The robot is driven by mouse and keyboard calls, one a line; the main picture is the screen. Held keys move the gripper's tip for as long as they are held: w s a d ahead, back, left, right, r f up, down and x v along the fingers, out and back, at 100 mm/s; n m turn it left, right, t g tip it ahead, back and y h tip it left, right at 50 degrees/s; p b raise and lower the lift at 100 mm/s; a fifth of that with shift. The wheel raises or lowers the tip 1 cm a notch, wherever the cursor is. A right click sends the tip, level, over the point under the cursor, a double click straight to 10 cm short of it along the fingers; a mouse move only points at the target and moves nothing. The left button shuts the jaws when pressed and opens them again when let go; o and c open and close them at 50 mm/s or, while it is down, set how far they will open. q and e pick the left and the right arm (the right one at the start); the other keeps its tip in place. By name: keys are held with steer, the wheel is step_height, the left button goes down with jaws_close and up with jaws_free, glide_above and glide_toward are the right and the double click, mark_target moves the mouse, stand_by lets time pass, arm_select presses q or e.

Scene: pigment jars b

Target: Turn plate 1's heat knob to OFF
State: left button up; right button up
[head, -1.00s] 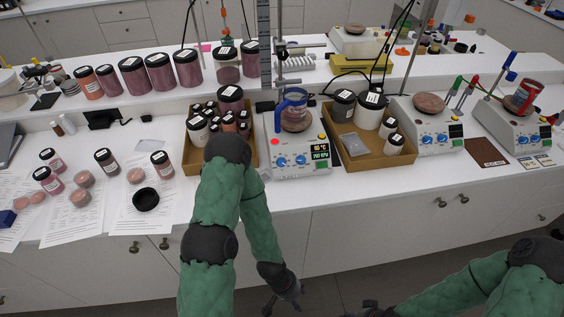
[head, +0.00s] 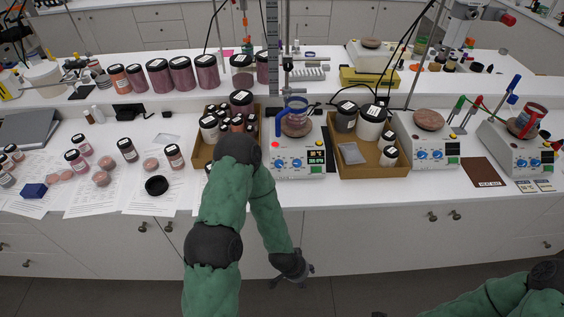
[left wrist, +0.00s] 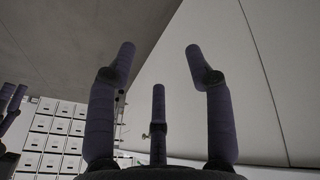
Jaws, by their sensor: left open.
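Three white hot plates with blue knobs stand on the bench in the head view; no plate numbers are readable. The middle hot plate (head: 437,160) and the right hot plate (head: 510,157) have similar knobs. My left gripper (head: 292,280) is open and empty, low in front of the cabinets, below and apart from the left plate. The left wrist view shows its spread fingers (left wrist: 158,70). My right gripper is barely visible at the bottom edge.
Cardboard trays of jars flank the left hot plate: the left tray (head: 203,155) and the right tray (head: 372,168). Papers and small jars cover the bench's left part. A brown mat (head: 483,172) lies before the right plates. The bench's front strip is mostly clear.

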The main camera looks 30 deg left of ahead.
arm_select(q)
steer(key=w+a+r+m+t+y+p, duration=0.3)
steer(key=w+a+r+m+p, duration=0.2)
steer(key=w+a+r+p, duration=0.55)
steer(key=m+t+y+p, duration=0.2)
steer(key=m+y+p, duration=0.2)
steer(key=m+p, duration=0.25)
glide_toward(279, 164)
steer(key=shift+n, duration=0.35)
steer(key=shift+p+x, duration=0.4)
steer(key=shift+x, duration=4.05)
jaws_close()
